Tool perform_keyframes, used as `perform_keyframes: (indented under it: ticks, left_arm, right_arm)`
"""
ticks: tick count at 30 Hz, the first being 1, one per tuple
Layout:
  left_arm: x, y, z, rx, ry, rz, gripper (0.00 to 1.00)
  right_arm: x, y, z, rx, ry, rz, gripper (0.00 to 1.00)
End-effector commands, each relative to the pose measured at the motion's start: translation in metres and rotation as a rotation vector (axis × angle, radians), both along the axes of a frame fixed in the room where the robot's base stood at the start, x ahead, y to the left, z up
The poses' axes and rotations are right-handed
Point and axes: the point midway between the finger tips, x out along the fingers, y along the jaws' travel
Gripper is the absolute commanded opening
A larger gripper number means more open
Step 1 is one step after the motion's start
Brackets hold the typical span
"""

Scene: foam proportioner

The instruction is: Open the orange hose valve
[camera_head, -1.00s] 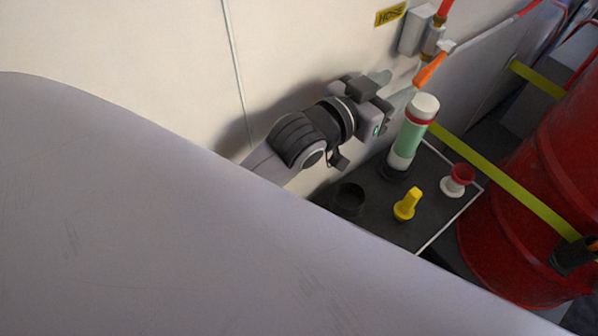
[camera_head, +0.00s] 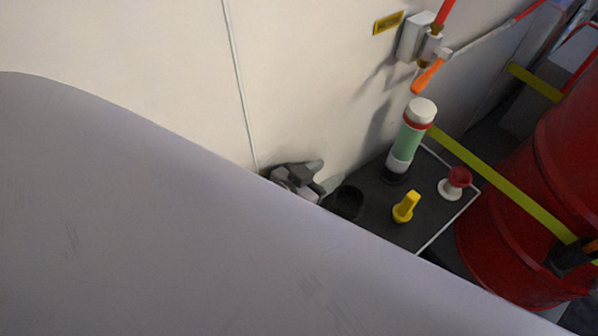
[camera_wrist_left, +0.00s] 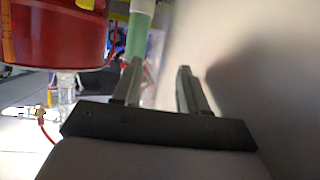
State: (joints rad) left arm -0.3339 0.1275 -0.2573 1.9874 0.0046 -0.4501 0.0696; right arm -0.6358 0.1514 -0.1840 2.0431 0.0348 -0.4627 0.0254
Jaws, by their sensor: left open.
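The orange hose valve handle (camera_head: 428,76) is on the wall at the upper right in the head view, under a yellow label (camera_head: 388,22) and beside a grey box. It slants down to the left from the pipe fitting. My left gripper (camera_head: 318,178) is low against the wall, well below and left of the handle, partly hidden behind my large pale body part. In the left wrist view its two fingers (camera_wrist_left: 158,82) are apart with nothing between them. The handle cannot be made out in the wrist view. My right gripper is not in view.
A green and white cylinder (camera_head: 408,142) stands below the valve; it also shows in the wrist view (camera_wrist_left: 138,35). A yellow knob (camera_head: 405,207), a red knob (camera_head: 458,178) and a black cup (camera_head: 347,202) are on the dark panel. A red drum (camera_head: 530,210) is at right.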

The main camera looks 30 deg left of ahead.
Motion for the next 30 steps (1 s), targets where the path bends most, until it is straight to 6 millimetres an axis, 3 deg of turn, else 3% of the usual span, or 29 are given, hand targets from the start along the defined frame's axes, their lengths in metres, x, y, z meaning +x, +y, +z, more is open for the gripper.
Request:
perform_keyframes:
  ticks: [6,12,25,26,29,30]
  left_arm:
    - [-0.030,0.013,-0.028,0.023,0.067,0.016,0.43]
    - [-0.047,0.021,-0.044,0.038,0.105,0.025,0.43]
    - [-0.054,0.024,-0.049,0.043,0.117,0.027,0.43]
    - [-0.053,0.023,-0.049,0.043,0.117,0.027,0.36]
    - [-0.053,0.023,-0.049,0.043,0.117,0.027,0.04]
    - [-0.053,0.023,-0.049,0.043,0.117,0.027,0.00]
  right_arm:
    - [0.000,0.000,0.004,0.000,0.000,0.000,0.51]
    - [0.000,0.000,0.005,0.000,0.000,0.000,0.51]
    - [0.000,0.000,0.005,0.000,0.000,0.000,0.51]
    - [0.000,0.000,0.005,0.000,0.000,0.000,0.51]
    - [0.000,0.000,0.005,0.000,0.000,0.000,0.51]
    - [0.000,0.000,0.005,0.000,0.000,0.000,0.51]
